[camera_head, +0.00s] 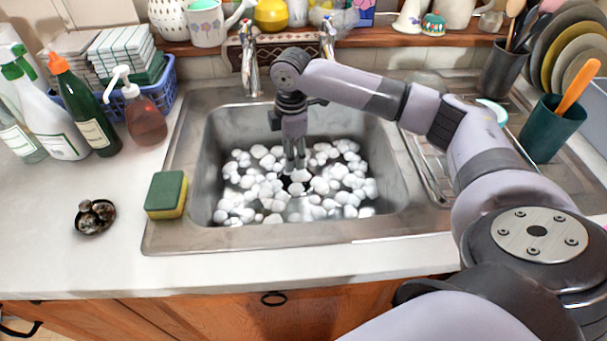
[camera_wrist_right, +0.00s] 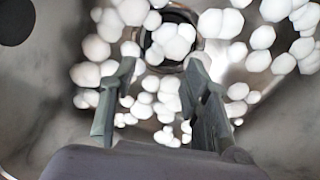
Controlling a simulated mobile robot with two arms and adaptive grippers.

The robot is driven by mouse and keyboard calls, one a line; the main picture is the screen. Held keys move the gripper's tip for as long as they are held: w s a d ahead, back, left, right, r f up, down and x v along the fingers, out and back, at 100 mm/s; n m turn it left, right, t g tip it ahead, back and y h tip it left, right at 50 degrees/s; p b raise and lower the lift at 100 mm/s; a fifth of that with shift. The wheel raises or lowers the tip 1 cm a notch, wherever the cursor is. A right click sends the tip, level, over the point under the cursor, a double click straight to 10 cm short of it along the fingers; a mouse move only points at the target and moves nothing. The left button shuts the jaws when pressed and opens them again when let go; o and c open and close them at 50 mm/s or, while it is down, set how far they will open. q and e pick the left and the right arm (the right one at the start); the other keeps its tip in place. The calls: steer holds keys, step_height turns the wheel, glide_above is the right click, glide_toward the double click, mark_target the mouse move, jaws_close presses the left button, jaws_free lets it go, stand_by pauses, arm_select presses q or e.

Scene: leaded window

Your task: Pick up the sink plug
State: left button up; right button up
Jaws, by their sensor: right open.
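The sink (camera_head: 385,185) holds many white foam blobs (camera_head: 255,190). A dark round fitting with a pale metal rim shows at the drain (camera_wrist_right: 185,17), partly covered by foam; I cannot tell whether it is the sink plug or the drain opening. In the head view a dark patch (camera_head: 286,186) shows there among the foam. My right gripper (camera_head: 294,168) points down into the basin just above this spot. My left gripper is not in view.
The faucet taps (camera_head: 249,60) rise behind the basin. A sponge (camera_head: 166,195) sits at its left rim, near spray bottles (camera_head: 90,110) and a soap bottle (camera_head: 143,115). A drying rack, a green utensil cup (camera_head: 545,130) and plates (camera_head: 570,45) stand right.

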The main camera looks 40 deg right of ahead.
mark_target(295, 177)
steer(key=shift+s+d+f, duration=0.2)
steer(key=shift+d+f, duration=0.05)
steer(key=shift+f, duration=0.35)
steer(key=f, duration=0.5)
steer(key=shift+s+a+f, duration=0.1)
steer(key=shift+s+f, duration=0.1)
steer(key=shift+s, duration=0.15)
steer(key=shift+f, duration=0.55)
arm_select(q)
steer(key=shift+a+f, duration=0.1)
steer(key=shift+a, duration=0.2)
arm_select(e)
steer(key=shift+c, duration=0.5)
jaws_close()
